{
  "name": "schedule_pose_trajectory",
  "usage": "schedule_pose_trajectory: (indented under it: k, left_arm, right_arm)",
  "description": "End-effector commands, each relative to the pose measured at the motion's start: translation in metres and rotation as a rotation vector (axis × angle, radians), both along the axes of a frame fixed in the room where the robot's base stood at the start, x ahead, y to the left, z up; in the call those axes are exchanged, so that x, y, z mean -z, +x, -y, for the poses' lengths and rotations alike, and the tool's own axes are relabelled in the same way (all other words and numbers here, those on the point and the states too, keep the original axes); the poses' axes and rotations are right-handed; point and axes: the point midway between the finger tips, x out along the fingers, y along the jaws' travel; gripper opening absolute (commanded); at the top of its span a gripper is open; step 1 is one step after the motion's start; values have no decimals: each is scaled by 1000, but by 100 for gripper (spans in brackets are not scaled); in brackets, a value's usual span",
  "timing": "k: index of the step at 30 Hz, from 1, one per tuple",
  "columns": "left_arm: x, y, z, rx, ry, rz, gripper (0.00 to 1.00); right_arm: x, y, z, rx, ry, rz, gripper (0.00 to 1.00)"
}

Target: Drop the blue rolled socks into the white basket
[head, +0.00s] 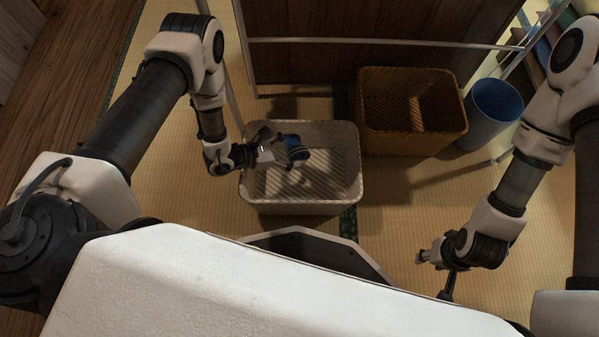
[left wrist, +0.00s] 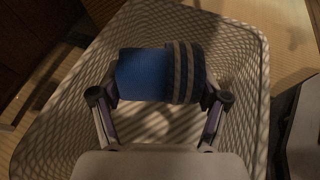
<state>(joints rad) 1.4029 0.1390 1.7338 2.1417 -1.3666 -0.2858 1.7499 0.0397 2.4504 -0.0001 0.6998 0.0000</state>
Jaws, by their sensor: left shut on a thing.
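The blue rolled socks (left wrist: 145,75), with a dark striped end, are held between the fingers of my left gripper (left wrist: 160,97). In the head view the socks (head: 293,142) show at the tip of the left gripper (head: 283,150), over the inside of the white basket (head: 352,195). The basket's walls (left wrist: 249,65) surround the socks in the left wrist view, and its floor shows below them. I cannot tell the exact height of the socks over that floor. My right gripper (head: 436,272) is off to the right, away from the basket; its fingers are too unclear to read.
A brown basket (head: 448,132) stands right of the white basket, and a blue bin (head: 493,115) stands beyond it. A dark wooden panel with a pale rail (head: 380,42) is behind them. Tatami floor (head: 395,215) is clear between the white basket and my right arm.

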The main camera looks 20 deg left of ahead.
Motion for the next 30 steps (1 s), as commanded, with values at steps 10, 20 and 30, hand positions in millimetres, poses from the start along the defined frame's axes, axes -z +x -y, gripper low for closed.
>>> schedule_pose_trajectory:
  k: [10, 20, 30]
  left_arm:
    - [40, 0, 0, -1, 0, -1, 52]
    - [38, 0, 0, -2, 0, -2, 100]
    - [37, -1, -3, -3, 1, -2, 100]
  right_arm:
    - [36, 0, 0, 0, 0, 0, 40]
    - [34, 0, 0, 0, 0, 1, 40]
    - [34, 0, 0, 1, 0, 1, 40]
